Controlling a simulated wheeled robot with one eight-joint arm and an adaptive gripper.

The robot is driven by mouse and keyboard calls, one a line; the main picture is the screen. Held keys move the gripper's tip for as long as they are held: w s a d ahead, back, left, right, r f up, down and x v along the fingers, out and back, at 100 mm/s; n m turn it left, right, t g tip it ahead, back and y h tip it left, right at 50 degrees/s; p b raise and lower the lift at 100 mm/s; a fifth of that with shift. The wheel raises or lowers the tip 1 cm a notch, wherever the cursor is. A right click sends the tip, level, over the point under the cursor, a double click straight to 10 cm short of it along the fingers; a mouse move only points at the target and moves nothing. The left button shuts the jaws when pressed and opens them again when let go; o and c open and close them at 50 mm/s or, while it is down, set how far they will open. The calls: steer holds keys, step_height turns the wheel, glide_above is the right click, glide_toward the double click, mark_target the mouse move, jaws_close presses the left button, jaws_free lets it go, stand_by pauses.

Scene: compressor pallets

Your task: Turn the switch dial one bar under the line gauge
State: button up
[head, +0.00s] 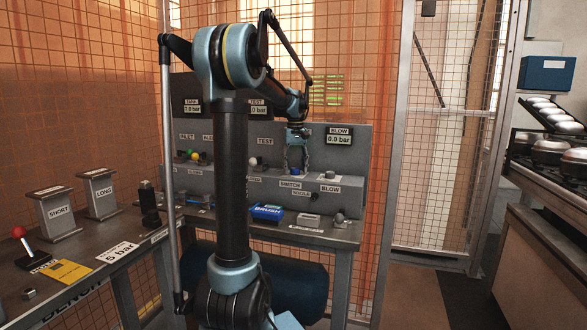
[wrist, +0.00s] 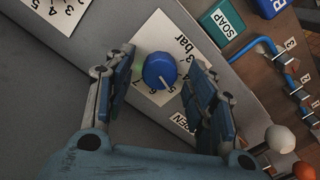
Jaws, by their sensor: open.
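A round blue dial knob (wrist: 159,70) sits on a white scale plate (wrist: 150,37) marked "bar" with numbers, in the wrist view. My gripper (wrist: 163,76) is open, with one finger on each side of the knob; I cannot tell whether either finger touches it. In the head view my gripper (head: 298,148) is at the grey panel, above the "SWITCH" label (head: 290,184). The dial is not clear in the head view. No gauge marked "line" is readable there; my arm covers part of the gauge row.
The "TANK" gauge (head: 192,106) and "BLOW" gauge (head: 339,136), reading 0.0 bar, are on the panel. The wrist view shows a green "SOAP" block (wrist: 223,20), a blue bent pipe (wrist: 270,55) and white and orange balls close to the right finger. A mesh fence (head: 440,150) stands behind.

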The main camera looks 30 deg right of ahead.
steer(key=c, duration=1.1)
steer(key=shift+m, duration=0.5)
steer(key=o, duration=1.1)
step_height(320, 180, up, 12)
